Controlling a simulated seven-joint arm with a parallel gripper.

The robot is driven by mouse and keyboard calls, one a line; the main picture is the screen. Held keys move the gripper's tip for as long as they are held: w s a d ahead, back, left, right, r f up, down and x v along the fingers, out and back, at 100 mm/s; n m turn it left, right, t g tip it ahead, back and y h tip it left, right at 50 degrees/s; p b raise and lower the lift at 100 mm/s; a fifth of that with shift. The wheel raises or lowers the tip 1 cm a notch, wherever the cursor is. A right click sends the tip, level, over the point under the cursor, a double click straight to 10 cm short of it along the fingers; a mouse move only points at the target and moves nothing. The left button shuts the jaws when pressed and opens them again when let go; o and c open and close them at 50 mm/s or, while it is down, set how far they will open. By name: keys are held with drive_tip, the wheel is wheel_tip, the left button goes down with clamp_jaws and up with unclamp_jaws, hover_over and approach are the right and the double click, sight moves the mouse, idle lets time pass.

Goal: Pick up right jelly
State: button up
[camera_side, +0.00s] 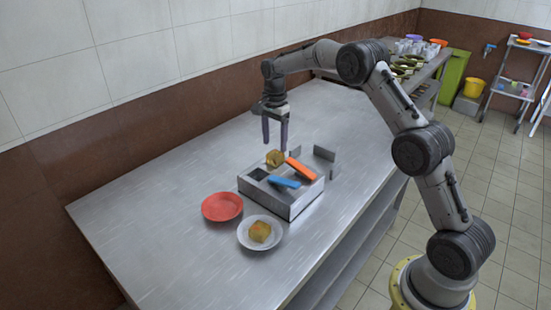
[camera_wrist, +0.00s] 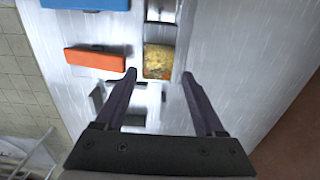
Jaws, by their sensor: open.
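A golden-brown jelly (camera_side: 274,158) sits in the far part of a grey metal box (camera_side: 277,205). It also shows in the wrist view (camera_wrist: 158,60), just beyond my fingertips and between their lines. A second jelly (camera_side: 261,232) lies on a white plate (camera_side: 247,242) in front of the box. The second jelly is not in the wrist view. My gripper (camera_side: 275,146) points down above the far side of the box, close over the first jelly. Its two fingers (camera_wrist: 158,78) are apart with nothing between them. I cannot tell whether a finger touches the jelly.
An orange block (camera_side: 301,169) and a blue block (camera_side: 285,182) lie on the box, to the right of the first jelly. A red plate (camera_side: 222,207) stands left of the white plate. Small grey upright plates (camera_side: 324,155) stand behind the box. The table's left part is clear.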

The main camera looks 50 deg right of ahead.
sight(275, 154)
wheel_tip(275, 154, down, 5)
drive_tip(key=shift+s+r, duration=0.1)
drive_tip(key=shift+s, duration=0.05)
clamp_jaws()
idle(0.4)
drive_tip(key=shift+r, duration=0.15)
